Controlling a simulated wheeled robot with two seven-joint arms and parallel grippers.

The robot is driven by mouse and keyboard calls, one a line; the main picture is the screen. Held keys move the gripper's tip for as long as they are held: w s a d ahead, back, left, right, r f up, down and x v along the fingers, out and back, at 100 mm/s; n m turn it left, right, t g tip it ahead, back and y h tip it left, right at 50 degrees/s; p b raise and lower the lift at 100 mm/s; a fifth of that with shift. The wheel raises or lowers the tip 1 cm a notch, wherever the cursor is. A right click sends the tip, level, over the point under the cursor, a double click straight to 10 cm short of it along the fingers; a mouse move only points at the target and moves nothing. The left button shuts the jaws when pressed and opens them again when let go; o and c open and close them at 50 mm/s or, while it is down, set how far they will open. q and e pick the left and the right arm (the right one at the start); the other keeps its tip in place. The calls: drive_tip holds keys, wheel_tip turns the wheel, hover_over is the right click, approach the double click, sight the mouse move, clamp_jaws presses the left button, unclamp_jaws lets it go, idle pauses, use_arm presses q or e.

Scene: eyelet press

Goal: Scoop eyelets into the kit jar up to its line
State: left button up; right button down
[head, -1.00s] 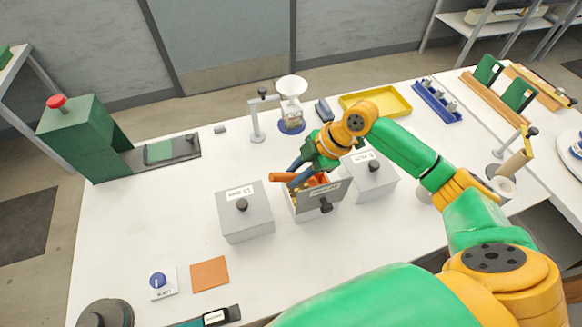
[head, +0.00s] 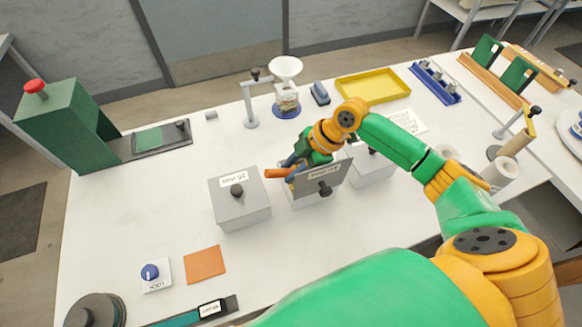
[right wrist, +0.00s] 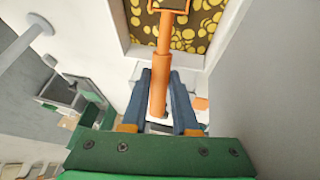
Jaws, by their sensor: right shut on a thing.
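My right gripper (head: 292,171) is shut on the orange handle of a scoop (head: 277,173). In the right wrist view the fingers (right wrist: 161,85) close on the handle (right wrist: 163,48), and the scoop's head at the top edge is over or among yellow eyelets (right wrist: 202,28). The eyelets lie in the middle grey bin (head: 301,202), whose lid (head: 320,181) stands tilted up and hides its inside in the head view. The kit jar (head: 287,103) stands on a blue round base under a white funnel (head: 286,68). Its fill level is too small to tell. My left gripper is out of view.
Closed grey bins stand left (head: 240,206) and right (head: 372,170) of the open one. A stand (head: 250,105) rises beside the funnel. A yellow tray (head: 373,86) lies at the back. A green press (head: 62,128) is at the left. The left table area is mostly clear.

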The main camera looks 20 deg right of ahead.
idle(0.4)
drive_tip(key=r, duration=0.2)
drive_tip(key=r+b, duration=0.1)
drive_tip(key=r, duration=0.2)
drive_tip(key=shift+w+r+b, duration=0.3)
drive_tip(key=shift+r+b, duration=0.05)
drive_tip(key=shift+b, duration=0.05)
drive_tip(key=r, duration=0.1)
drive_tip(key=r+h+p, duration=0.1)
drive_tip(key=a+r, duration=0.1)
drive_tip(key=shift+s+r+p, duration=0.1)
drive_tip(key=shift+s+p, duration=0.25)
drive_tip(key=shift+p, duration=0.05)
drive_tip(key=shift+a+r+h, duration=0.2)
drive_tip(key=shift+a+h, duration=0.05)
drive_tip(key=shift+h, duration=0.55)
drive_tip(key=shift+a+h+p, duration=0.3)
drive_tip(key=shift+a+h, duration=0.1)
drive_tip(key=shift+h, duration=0.3)
drive_tip(key=shift+d, duration=0.1)
